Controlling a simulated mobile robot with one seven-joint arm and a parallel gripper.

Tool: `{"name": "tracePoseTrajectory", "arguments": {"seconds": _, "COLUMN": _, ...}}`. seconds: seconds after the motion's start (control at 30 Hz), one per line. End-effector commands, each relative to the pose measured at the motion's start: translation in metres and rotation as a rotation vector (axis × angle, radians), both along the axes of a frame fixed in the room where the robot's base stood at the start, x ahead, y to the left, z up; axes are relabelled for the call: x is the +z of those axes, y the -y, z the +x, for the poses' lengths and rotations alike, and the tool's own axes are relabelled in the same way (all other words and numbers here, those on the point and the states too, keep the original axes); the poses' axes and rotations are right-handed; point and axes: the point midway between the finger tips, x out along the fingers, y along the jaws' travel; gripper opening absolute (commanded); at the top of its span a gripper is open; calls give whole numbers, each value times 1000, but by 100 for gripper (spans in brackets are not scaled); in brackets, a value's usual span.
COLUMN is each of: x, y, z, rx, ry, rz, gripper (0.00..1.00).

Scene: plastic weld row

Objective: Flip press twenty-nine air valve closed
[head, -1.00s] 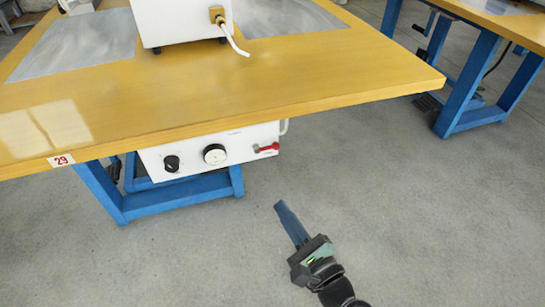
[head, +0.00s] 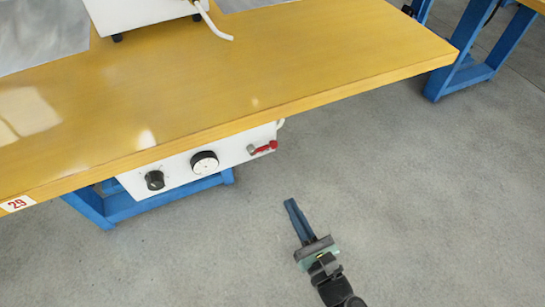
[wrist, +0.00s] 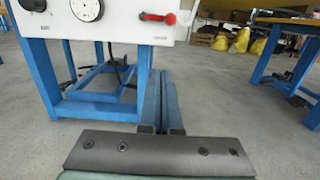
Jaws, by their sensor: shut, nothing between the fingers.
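The air valve (head: 263,148) has a red lever and sits at the right end of a white control panel (head: 230,156) under the front edge of the table. The lever lies roughly along the panel, with its rounded end to the right. In the wrist view the red valve lever (wrist: 158,17) is near the top, above my fingers. A red and white label 29 (head: 17,203) is on the table edge. My gripper (head: 291,204) is shut and empty, below and to the right of the valve, apart from it. Its blue fingers also show in the wrist view (wrist: 161,80).
The panel also carries a round gauge (head: 204,162) and a black knob (head: 155,180). The yellow table (head: 240,85) overhangs the panel. Blue legs (wrist: 55,70) stand beneath it. Another table's blue frame (head: 470,60) is at the right. The grey floor between is clear.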

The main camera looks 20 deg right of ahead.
Motion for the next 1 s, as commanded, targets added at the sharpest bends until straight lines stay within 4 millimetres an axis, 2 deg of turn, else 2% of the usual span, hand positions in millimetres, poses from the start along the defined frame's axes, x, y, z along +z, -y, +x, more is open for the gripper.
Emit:
{"name": "tracePoseTrajectory", "arguments": {"seconds": 0.17, "x": 0, "y": -1, "z": 11, "rx": 3, "ry": 1, "rz": -2, "gripper": 0}}
{"name": "tracePoseTrajectory", "arguments": {"seconds": 0.27, "x": 0, "y": -1, "z": 27, "rx": 3, "ry": 3, "rz": -3, "gripper": 0}}
{"name": "tracePoseTrajectory", "arguments": {"seconds": 0.63, "x": 4, "y": -4, "z": 105, "rx": 3, "ry": 3, "rz": -3, "gripper": 0}}
{"name": "tracePoseTrajectory", "arguments": {"seconds": 0.7, "x": 23, "y": -4, "z": 104, "rx": 2, "ry": 3, "rz": -5, "gripper": 0}}
{"name": "tracePoseTrajectory", "arguments": {"seconds": 0.8, "x": 34, "y": -4, "z": 106, "rx": 1, "ry": 1, "rz": -3, "gripper": 0}}
{"name": "tracePoseTrajectory", "arguments": {"seconds": 1.0, "x": 44, "y": -4, "z": 108, "rx": 1, "ry": 0, "rz": -1, "gripper": 0}}
